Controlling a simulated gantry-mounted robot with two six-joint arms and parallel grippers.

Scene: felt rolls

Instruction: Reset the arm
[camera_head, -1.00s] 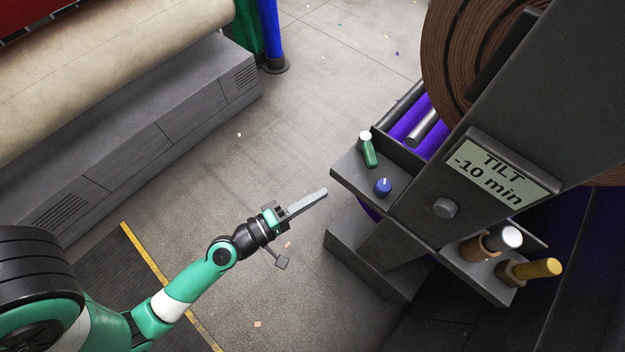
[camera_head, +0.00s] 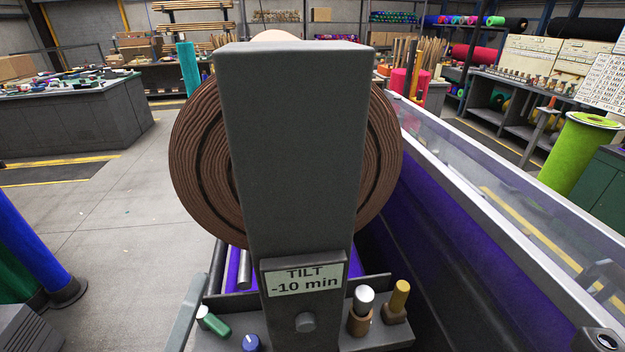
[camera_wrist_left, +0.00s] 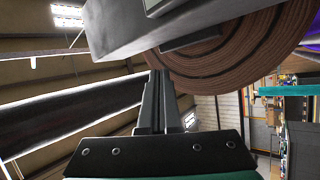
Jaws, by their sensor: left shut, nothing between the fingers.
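My left gripper (camera_head: 186,312) shows in the head view only as a pale grey finger piece at the lower left, beside the control shelf. The rest of that arm is out of this view. In the left wrist view the left gripper (camera_wrist_left: 158,92) is shut and empty, its two dark fingers together and pointing up toward the underside of the brown felt roll (camera_wrist_left: 225,55). Whether they touch it I cannot tell. In the head view the brown felt roll (camera_head: 200,160) stands behind a thick grey post (camera_head: 290,150). My right gripper is not in view.
A display (camera_head: 302,280) reads "TILT -10 min". The control shelf carries a green-handled switch (camera_head: 212,322), a blue knob (camera_head: 251,343), a white-topped handle (camera_head: 362,305) and a yellow handle (camera_head: 398,297). A clear panel (camera_head: 500,190) runs along the right. Open floor (camera_head: 130,230) lies left.

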